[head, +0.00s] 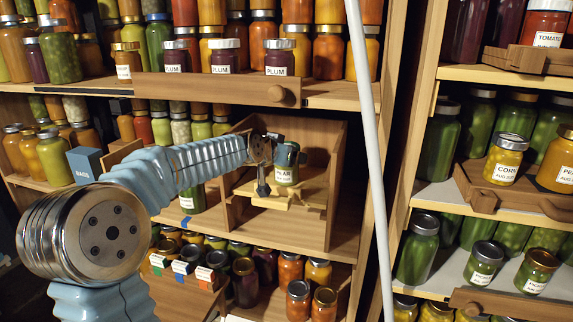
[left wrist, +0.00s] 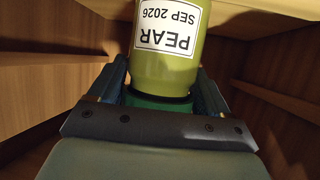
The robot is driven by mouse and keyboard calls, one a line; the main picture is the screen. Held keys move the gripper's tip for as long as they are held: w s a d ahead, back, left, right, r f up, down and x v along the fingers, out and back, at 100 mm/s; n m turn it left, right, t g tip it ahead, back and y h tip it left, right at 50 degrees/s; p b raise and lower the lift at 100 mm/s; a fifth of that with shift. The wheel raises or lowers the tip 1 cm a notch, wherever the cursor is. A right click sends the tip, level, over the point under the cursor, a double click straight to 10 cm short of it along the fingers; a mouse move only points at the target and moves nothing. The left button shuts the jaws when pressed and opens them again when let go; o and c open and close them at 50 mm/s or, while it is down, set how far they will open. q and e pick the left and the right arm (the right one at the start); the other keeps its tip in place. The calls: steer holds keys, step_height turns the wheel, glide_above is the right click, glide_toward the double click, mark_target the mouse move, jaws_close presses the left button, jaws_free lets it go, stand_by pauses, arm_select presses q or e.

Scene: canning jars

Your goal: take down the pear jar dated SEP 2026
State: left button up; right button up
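The pear jar (left wrist: 165,62) is yellow-green with a white label reading PEAR SEP 2026, upside down in the left wrist view. Its green lid (left wrist: 158,103) is between the two fingers of my left gripper (left wrist: 160,92), which look closed against both sides of it. In the head view my left arm reaches into an open wooden cubby, and my left gripper (head: 280,148) is at the top of the upright pear jar (head: 287,174). The jar is just above or on a pale wooden stand (head: 285,197); contact is unclear. My right gripper is out of view.
The cubby's wooden side wall (head: 323,195) stands close right of the jar, with a shelf above. A blue-grey box (head: 85,165) and many jars fill the left shelves. A white pole (head: 370,150) slants before the rack. A second rack with corn (head: 505,160) and pickle jars is at right.

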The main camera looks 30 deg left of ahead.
arm_select(q)
steer(key=c, duration=0.7)
steer(key=shift+c, duration=0.2)
steer(key=shift+r, duration=0.15)
